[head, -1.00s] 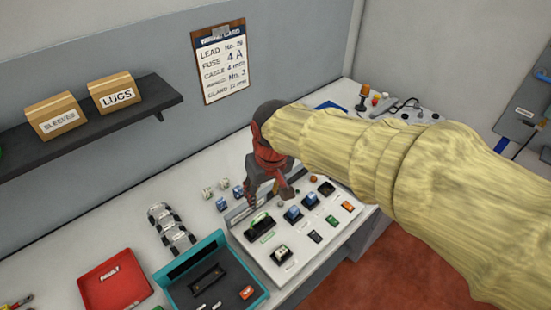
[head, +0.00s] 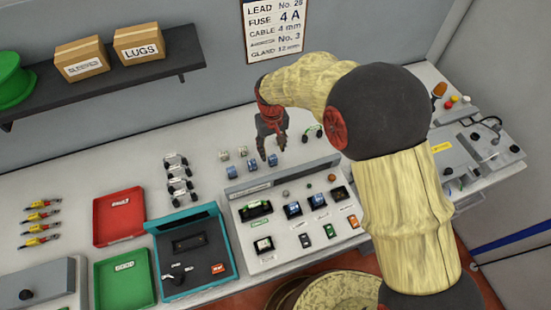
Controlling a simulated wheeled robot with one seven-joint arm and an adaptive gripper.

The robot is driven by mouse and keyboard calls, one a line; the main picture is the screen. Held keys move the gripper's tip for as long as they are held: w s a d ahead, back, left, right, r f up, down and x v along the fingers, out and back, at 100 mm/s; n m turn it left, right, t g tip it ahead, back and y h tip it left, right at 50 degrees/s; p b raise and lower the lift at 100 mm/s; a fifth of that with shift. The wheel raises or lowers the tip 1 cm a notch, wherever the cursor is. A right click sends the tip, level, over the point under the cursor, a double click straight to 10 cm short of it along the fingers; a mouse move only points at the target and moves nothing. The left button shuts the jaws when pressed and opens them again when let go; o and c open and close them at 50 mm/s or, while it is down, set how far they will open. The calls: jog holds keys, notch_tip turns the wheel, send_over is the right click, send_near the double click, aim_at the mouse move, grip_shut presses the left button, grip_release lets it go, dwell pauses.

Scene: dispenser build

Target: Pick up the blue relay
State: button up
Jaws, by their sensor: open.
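Small blue relays stand on the bench behind the sloped panel: one at the left (head: 233,172), one in the middle (head: 253,166) and one at the right (head: 272,160). My gripper (head: 272,154) points down with its jaws open, just above the rightmost blue one. Its fingertips seem to lie on either side of that relay, but I cannot tell the exact height. Two blue blocks also sit in sockets of the panel, one at the left (head: 292,209) and one beside it (head: 318,200).
Two pale cubes (head: 241,152) stand behind the blue relays. A grey sloped panel (head: 285,250) with switches is in front. A red tray (head: 120,215), a green tray (head: 124,280) and a teal case (head: 158,262) lie left. A shelf (head: 120,77) hangs above.

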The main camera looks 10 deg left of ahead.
aim_at(272, 156)
notch_tip(272, 156, down, 5)
jog(key=shift+f+b, duration=0.15)
jog(key=shift+b, duration=0.3)
jog(key=shift+s, duration=0.1)
jog(key=c, duration=0.4)
jog(key=c, duration=0.7)
